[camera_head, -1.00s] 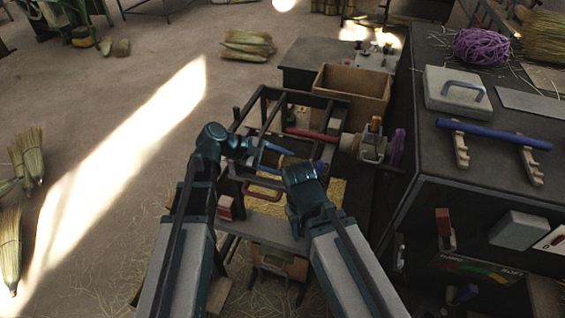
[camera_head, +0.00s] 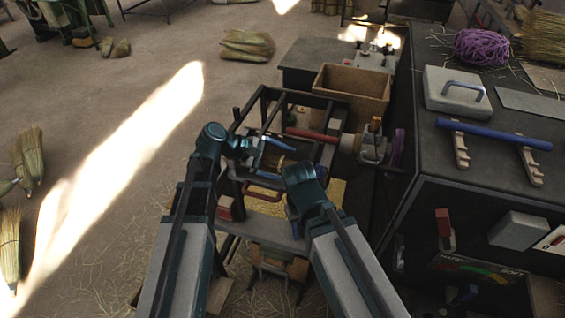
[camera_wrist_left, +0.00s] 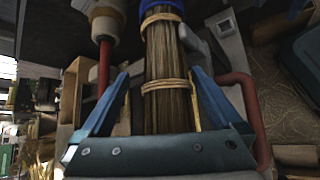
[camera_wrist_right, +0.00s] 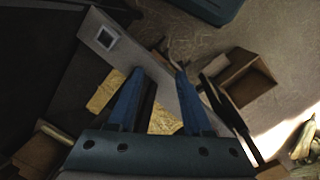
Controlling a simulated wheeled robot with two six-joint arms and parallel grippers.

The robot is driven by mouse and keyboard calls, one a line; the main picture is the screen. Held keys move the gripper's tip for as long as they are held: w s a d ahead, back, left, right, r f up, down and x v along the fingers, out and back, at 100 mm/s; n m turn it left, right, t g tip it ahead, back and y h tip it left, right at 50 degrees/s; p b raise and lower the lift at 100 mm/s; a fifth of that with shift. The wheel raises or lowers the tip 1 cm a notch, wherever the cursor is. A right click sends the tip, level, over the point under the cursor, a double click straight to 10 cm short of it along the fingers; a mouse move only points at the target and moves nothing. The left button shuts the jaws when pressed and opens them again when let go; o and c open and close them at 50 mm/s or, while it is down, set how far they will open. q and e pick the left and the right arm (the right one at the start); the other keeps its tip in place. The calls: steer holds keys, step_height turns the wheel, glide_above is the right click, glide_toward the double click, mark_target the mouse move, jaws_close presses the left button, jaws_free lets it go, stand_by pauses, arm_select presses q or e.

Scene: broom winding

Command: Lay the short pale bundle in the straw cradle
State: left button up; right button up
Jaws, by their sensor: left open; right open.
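In the left wrist view, a tied straw bundle (camera_wrist_left: 165,108) lies lengthwise between the spread fingers of my left gripper (camera_wrist_left: 160,105), with pale ties around it and a blue band (camera_wrist_left: 160,8) at its far end. I cannot tell whether it touches the fingers, or whether it is the short pale bundle. In the head view, my left gripper (camera_head: 268,150) is over the dark frame. My right gripper (camera_wrist_right: 155,95) is open and empty above a plate with yellow straw (camera_wrist_right: 105,92) behind it. I cannot make out the cradle's outline for certain.
A dark frame (camera_head: 262,112) with a red bar (camera_head: 310,135) surrounds the work area. A wooden box (camera_head: 348,92) stands behind it. The dark bench (camera_head: 450,165) at right holds a blue bar (camera_head: 492,133) on wooden supports. Floor at left is open, with brooms (camera_head: 30,155).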

arm_select(q)
steer(key=p+v, duration=0.7)
steer(key=v, duration=0.6)
steer(key=shift+a+r+p, duration=0.2)
steer(key=shift+a+p, duration=0.1)
steer(key=shift+p, duration=0.05)
steer(key=shift+s+d, duration=0.1)
